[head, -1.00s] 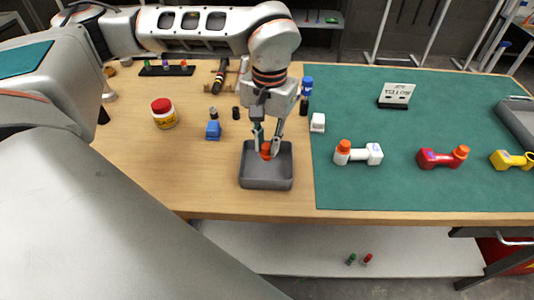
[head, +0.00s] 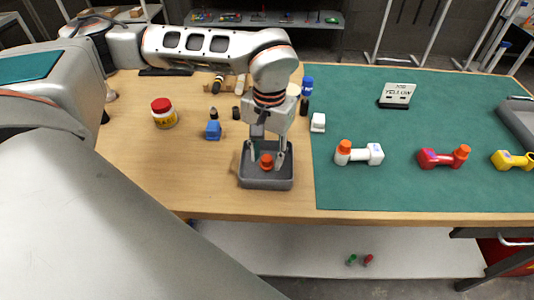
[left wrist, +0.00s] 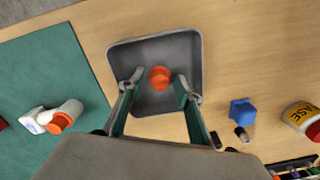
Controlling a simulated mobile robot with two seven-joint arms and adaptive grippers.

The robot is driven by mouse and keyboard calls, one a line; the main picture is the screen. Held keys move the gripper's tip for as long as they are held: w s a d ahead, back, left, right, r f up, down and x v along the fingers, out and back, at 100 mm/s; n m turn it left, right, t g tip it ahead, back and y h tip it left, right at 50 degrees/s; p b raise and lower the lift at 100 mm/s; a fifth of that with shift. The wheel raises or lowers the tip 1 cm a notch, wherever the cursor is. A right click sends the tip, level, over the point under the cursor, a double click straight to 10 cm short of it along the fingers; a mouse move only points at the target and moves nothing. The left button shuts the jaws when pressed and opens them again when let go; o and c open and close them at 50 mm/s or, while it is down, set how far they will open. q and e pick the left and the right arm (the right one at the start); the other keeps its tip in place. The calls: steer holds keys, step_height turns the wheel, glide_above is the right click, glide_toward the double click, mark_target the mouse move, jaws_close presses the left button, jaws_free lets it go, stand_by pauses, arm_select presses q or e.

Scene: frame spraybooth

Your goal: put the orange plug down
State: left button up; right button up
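The orange plug (head: 267,161) lies in the grey tray (head: 266,184) on the wooden part of the bench. It also shows in the left wrist view (left wrist: 160,77), inside the tray (left wrist: 196,44). My left gripper (head: 267,158) points down into the tray with its fingers spread to either side of the plug. In the left wrist view, the left gripper (left wrist: 158,88) shows clear gaps between each finger and the plug. My right gripper is not in view.
A blue bottle-like part (head: 213,131) and a red-lidded jar (head: 164,113) stand left of the tray. A white box (head: 318,122) is to its right. White (head: 360,153), red (head: 443,157) and yellow (head: 512,160) fittings lie on the green mat (head: 400,190).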

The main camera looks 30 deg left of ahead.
mark_target(268, 158)
arm_select(q)
step_height(268, 158, up, 12)
steer(key=p, duration=0.1)
steer(key=shift+d+r, duration=0.15)
steer(key=shift+r, duration=0.05)
stand_by(0.3)
stand_by(0.5)
